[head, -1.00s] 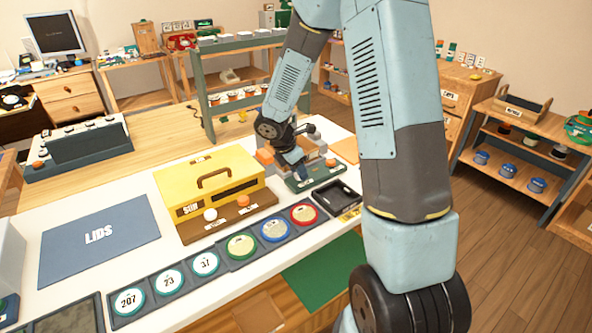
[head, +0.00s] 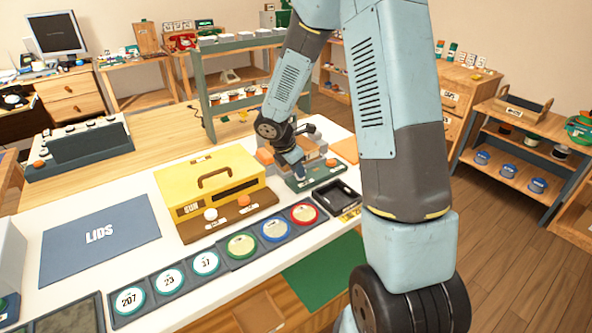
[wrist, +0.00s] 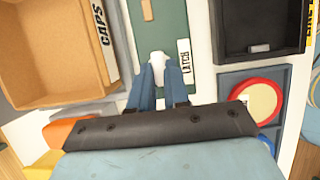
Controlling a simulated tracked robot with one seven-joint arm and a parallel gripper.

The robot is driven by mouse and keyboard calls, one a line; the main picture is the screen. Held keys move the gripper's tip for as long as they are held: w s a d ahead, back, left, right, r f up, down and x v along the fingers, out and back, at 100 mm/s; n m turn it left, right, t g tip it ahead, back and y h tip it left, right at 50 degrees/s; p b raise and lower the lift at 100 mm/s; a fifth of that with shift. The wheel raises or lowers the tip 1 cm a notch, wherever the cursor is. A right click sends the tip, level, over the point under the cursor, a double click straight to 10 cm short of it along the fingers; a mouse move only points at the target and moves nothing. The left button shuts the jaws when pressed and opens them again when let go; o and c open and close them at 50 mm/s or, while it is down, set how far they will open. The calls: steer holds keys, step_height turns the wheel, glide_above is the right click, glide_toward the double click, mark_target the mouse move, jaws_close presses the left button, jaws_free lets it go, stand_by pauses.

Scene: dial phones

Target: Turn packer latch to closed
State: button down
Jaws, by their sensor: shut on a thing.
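The packer latch panel is a green plate (head: 325,172) on the white counter, under my gripper (head: 299,170). In the wrist view the green plate (wrist: 174,20) carries a white label (wrist: 184,57) reading LATCH. My gripper (wrist: 159,80) points down at the plate, its two blue fingers shut on a pale latch handle (wrist: 158,58) just left of the label. The fingers and wrist hide much of the handle, so its exact angle is hard to tell. A small tan piece (wrist: 148,10) lies farther up the plate.
An open cardboard CAPS box (wrist: 50,90) stands left of the plate in the wrist view. A black tray (wrist: 230,52) is close on the right, with a red-rimmed disc (wrist: 258,100) below it. In the head view a yellow box (head: 235,165) stands left of my gripper.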

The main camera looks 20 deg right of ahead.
steer(key=shift+w+d+m+g, duration=0.15)
steer(key=shift+m+g, duration=0.65)
steer(key=shift+m, duration=1.1)
steer(key=m+g, duration=0.1)
steer(key=m, duration=0.1)
steer(key=m+g, duration=0.1)
steer(key=m, duration=0.2)
steer(key=shift+w+d+f, duration=0.1)
steer(key=shift+w, duration=0.05)
steer(key=m, duration=0.2)
steer(key=m+g+y, duration=0.1)
steer(key=m, duration=0.2)
steer(key=shift+w+d+y, duration=0.1)
steer(key=shift+d+y, duration=0.05)
steer(key=shift+y, duration=0.15)
steer(key=shift+d+f+m+g+y, duration=0.1)
steer(key=shift+m+g+y, duration=0.25)
steer(key=shift+m, duration=0.7)
steer(key=shift+d+m+g+y, duration=0.1)
steer(key=shift+m+g+y, duration=0.2)
steer(key=shift+m, duration=0.75)
steer(key=shift+a, duration=0.1)
steer(key=c, duration=1.2)
jaws_free()
steer(key=shift+o, duration=0.5)
steer(key=shift+a, duration=0.1)
